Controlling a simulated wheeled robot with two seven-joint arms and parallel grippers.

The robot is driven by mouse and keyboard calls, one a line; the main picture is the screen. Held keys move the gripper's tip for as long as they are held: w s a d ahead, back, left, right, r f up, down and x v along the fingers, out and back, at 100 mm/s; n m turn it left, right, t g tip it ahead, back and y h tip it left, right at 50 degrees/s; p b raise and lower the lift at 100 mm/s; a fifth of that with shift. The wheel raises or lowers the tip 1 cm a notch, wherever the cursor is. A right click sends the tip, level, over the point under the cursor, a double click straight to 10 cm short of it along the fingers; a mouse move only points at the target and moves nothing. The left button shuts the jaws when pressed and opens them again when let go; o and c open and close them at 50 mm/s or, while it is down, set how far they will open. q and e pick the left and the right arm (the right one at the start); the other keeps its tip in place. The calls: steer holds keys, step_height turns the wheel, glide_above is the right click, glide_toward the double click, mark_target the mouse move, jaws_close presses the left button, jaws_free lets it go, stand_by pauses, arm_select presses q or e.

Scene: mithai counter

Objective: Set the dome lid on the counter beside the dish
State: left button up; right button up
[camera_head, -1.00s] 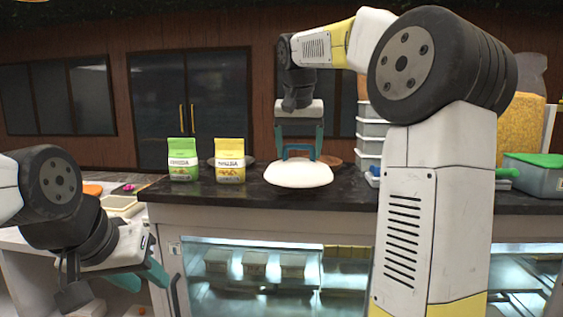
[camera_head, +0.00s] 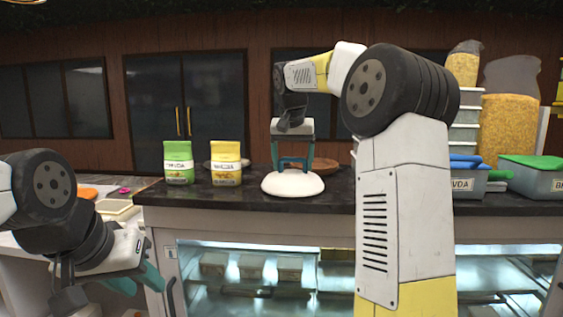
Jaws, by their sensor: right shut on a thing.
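The white dome lid (camera_head: 293,185) is over the dark counter top (camera_head: 238,199), near its front edge. I cannot tell whether its rim touches the counter. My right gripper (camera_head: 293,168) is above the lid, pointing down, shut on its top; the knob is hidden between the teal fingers. A brown round dish (camera_head: 327,165) lies behind and to the right of the lid, partly hidden by the gripper and lid. My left gripper (camera_head: 138,282) is low at the left, in front of the counter, with its teal fingers apart and empty.
A green bag (camera_head: 178,163) and a yellow bag (camera_head: 226,162) stand left of the lid, with a plate partly hidden behind them. Lidded tubs (camera_head: 530,178) and stacked containers stand at the right. The counter between the yellow bag and the lid is clear.

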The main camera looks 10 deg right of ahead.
steer(key=o, duration=2.1)
steer(key=shift+f, duration=0.1)
steer(key=shift+c, duration=0.2)
steer(key=v, duration=1.1)
steer(key=s+f+n, duration=0.1)
steer(key=s+n, duration=0.1)
steer(key=s, duration=0.6)
steer(key=s+a+f+n+t+y, duration=0.1)
steer(key=s+a+f+y, duration=0.2)
steer(key=s+f, duration=1.7)
steer(key=shift+s+a+n+t, duration=0.25)
steer(key=shift+n+t, duration=0.15)
steer(key=shift+f, duration=0.1)
